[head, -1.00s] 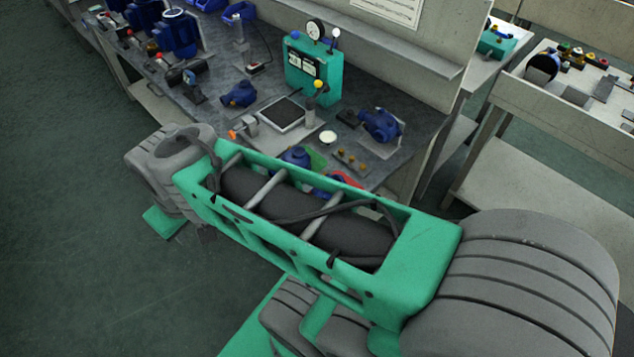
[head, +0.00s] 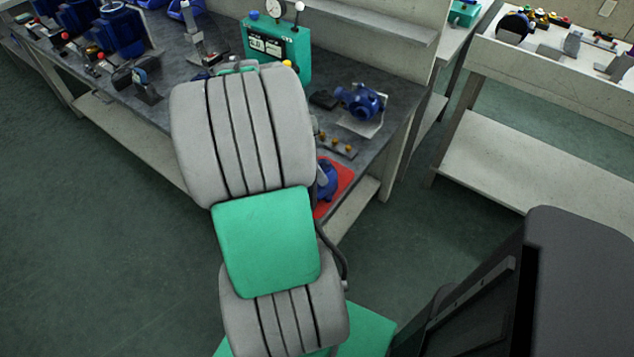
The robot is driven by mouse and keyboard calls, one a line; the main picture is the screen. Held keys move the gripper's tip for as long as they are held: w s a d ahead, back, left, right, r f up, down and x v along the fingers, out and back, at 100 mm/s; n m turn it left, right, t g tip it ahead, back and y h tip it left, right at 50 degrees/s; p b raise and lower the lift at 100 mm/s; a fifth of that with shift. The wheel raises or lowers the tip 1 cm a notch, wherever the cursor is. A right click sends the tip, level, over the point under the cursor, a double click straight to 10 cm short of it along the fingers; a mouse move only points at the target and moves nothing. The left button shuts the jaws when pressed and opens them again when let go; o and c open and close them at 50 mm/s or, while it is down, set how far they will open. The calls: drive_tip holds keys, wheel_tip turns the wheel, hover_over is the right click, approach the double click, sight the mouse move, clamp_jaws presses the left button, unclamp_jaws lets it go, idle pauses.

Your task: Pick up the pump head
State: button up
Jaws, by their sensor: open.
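Several blue pump parts are on the grey bench, and I cannot tell for sure which is the pump head. One blue pump part (head: 361,101) with a round flanged end lies on a pale pad near the bench's right end. Another blue part (head: 327,182) sits on a red mat (head: 343,177) at the near edge, partly hidden by my arm. My grey and green arm covers the middle of the bench and whatever lies behind it. My gripper's fingers do not show in the head view.
A green test box (head: 275,47) with a gauge stands at the bench's back. Small brass fittings (head: 336,144) lie near the right end. Larger blue pumps (head: 118,30) stand at the left. A second bench (head: 560,65) is at the right, with open floor between.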

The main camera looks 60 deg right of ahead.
sight(323, 168)
drive_tip(key=x, duration=0.4)
drive_tip(key=shift+s+a+f, duration=0.1)
drive_tip(key=shift+f, duration=0.15)
drive_tip(key=shift+c, duration=0.2)
drive_tip(key=c, duration=1.3)
drive_tip(key=shift+r, duration=0.1)
drive_tip(key=shift+c, duration=0.8)
drive_tip(key=shift+r, duration=0.1)
